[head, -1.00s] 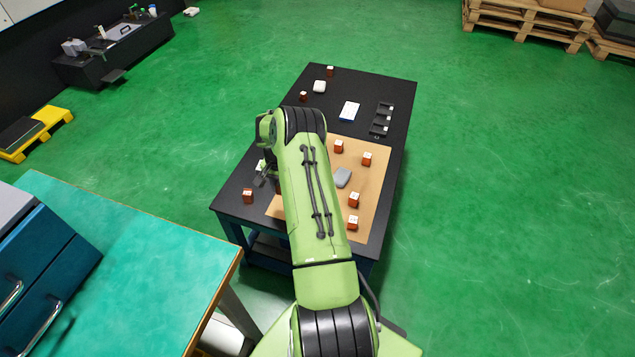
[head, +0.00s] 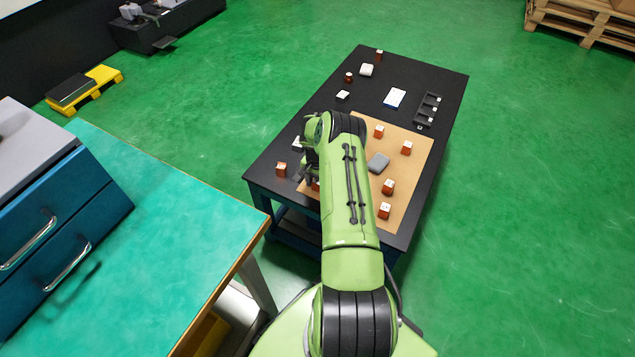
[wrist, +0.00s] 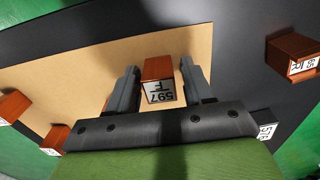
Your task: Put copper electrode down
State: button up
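The copper electrode is a small red-brown block with a white label reading 597 F. It is between my fingers in the wrist view (wrist: 158,72), at the tan mat (wrist: 90,72). A narrow gap shows beside it on each side, so my gripper (wrist: 160,75) looks open around it. In the head view only a bit of the electrode (head: 317,186) shows left of my arm, at the mat's near left part, and my gripper (head: 309,168) is mostly hidden. Its contact with the mat cannot be seen clearly.
Another copper block (head: 281,169) stands on the dark tabletop left of the mat. Several similar blocks and a grey object (head: 378,163) are on the mat. A black slotted tray (head: 428,109) and a white-blue card (head: 395,97) lie farther back. A teal bench (head: 165,215) stands at left.

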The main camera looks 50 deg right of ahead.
jog(key=shift+o, duration=0.6)
jog(key=shift+r, duration=0.1)
notch_tip(320, 180, up, 12)
jog(key=p, duration=0.4)
notch_tip(320, 180, up, 15)
jog(key=n+t+h, duration=0.1)
jog(key=n, duration=0.3)
send_over(317, 181)
jog(key=w+a, duration=0.3)
jog(key=a, duration=0.4)
jog(key=s+a+r+n+t, duration=0.1)
jog(key=s+a+r+n, duration=0.2)
jog(key=a+r, duration=0.6)
jog(key=s+a+r+n+t, duration=0.2)
jog(key=s+a+r+n, duration=0.2)
jog(key=s+a+r, duration=0.65)
jog(key=s+a+f+n+t+y, duration=0.1)
jog(key=s+a, duration=0.4)
jog(key=s, duration=0.6)
jog(key=f+n, duration=0.1)
jog(key=n, duration=0.1)
jog(key=shift+s+a+n+t, duration=0.25)
jog(key=shift+s+n+t, duration=0.05)
jog(key=shift+s+n, duration=0.1)
jog(key=shift+r, duration=0.1)
